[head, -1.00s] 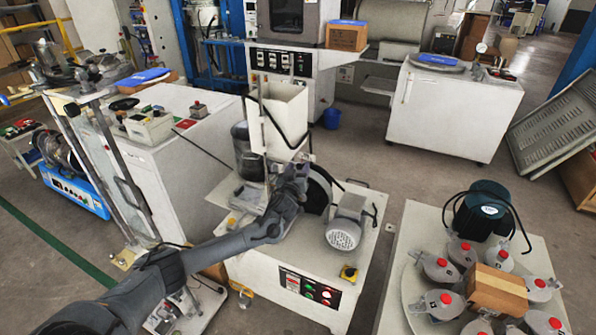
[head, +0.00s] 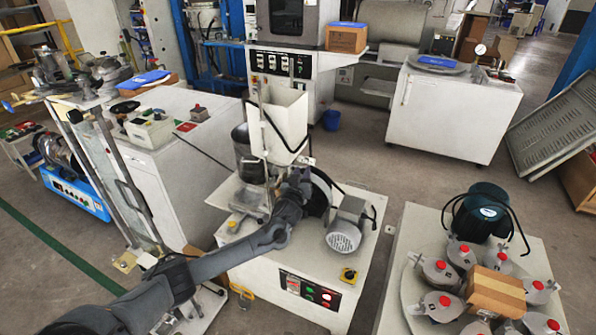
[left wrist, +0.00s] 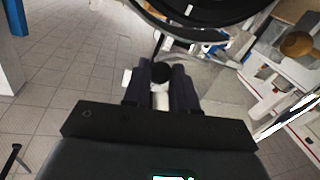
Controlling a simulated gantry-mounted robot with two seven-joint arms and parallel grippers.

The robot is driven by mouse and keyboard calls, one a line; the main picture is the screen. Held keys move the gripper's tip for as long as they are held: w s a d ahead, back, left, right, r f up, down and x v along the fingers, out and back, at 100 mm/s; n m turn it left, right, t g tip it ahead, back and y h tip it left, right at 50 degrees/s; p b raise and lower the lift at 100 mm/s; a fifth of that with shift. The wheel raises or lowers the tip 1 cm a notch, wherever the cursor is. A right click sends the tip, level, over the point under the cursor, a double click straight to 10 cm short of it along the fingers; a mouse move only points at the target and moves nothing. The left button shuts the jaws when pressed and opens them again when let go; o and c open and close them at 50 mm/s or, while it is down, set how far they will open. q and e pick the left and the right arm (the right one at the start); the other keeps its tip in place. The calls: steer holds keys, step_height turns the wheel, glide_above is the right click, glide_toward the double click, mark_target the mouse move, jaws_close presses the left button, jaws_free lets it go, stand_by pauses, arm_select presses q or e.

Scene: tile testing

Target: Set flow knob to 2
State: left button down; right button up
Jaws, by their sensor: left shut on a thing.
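The machine with the white hopper (head: 284,122) stands in the middle of the head view. My left arm reaches from the lower left to just below the hopper, where its gripper (head: 301,172) is at the hopper's lower right side. In the left wrist view the two dark fingers of this gripper (left wrist: 160,88) are shut on a small knob (left wrist: 161,72) with a black round end and a pale part between the fingers. I take it for the flow knob. Its scale and setting cannot be read. My right gripper does not show.
A grey motor (head: 347,226) sits right of my gripper on the machine's white base (head: 247,262). A control panel (head: 309,290) is on the base's front. A second table (head: 417,232) at the right carries several grey pots and a cardboard box (head: 495,290).

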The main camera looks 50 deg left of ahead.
arm_select(q)
steer(key=shift+w+d, duration=0.2)
steer(key=shift+d, duration=0.15)
steer(key=c, duration=1.4)
jaws_free()
steer(key=o, duration=0.5)
steer(key=shift+s, duration=0.1)
steer(key=p+v, duration=0.5)
steer(key=v, duration=0.5)
steer(key=shift+s+d, duration=0.25)
steer(key=shift+d, duration=0.05)
